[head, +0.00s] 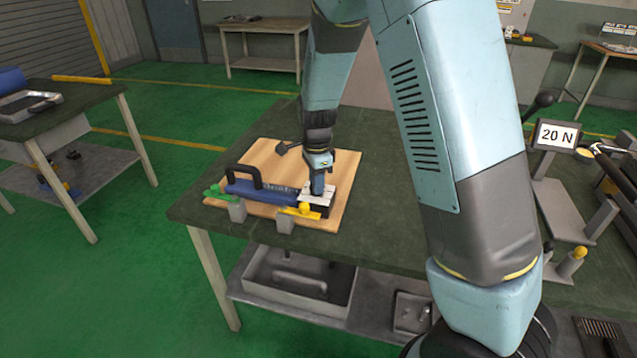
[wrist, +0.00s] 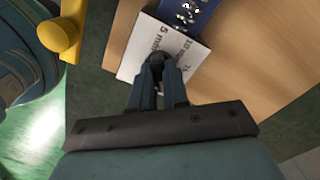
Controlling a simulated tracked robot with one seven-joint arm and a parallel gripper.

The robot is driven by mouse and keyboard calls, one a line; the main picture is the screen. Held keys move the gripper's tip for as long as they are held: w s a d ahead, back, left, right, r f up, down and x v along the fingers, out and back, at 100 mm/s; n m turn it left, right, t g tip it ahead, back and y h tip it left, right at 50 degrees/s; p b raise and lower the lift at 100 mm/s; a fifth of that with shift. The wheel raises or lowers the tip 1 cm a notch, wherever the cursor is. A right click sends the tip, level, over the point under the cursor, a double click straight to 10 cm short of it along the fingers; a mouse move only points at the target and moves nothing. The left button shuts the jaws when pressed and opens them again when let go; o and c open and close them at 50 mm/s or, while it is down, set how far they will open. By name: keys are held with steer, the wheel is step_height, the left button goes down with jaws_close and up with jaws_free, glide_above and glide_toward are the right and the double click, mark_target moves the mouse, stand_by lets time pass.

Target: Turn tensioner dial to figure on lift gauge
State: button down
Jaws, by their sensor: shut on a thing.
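The tensioner (head: 262,190) is a blue body with a black handle, lying on a wooden board. A white plate (wrist: 135,62) at its right end carries printed figures; "5 mm" and "10" are readable, the rest is cut or blurred. My gripper (head: 318,190) points down over this plate in the head view. In the wrist view its fingers (wrist: 164,80) are shut on a small dark dial (wrist: 159,57) at the plate. Most of the dial is hidden by the fingers, and I cannot read its setting. The lift gauge display (head: 557,135) at the right reads "20 N".
The wooden board (head: 338,212) lies on the green-topped bench (head: 385,230). A yellow clamp piece (head: 302,211) and a green piece (head: 213,191) sit at the tensioner's front and left. The bench between board and gauge is partly hidden by my arm.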

steer(key=shift+m, duration=0.5)
steer(key=c, duration=1.1)
jaws_free()
step_height(320, 180, up, 14)
steer(key=shift+f, duration=0.15)
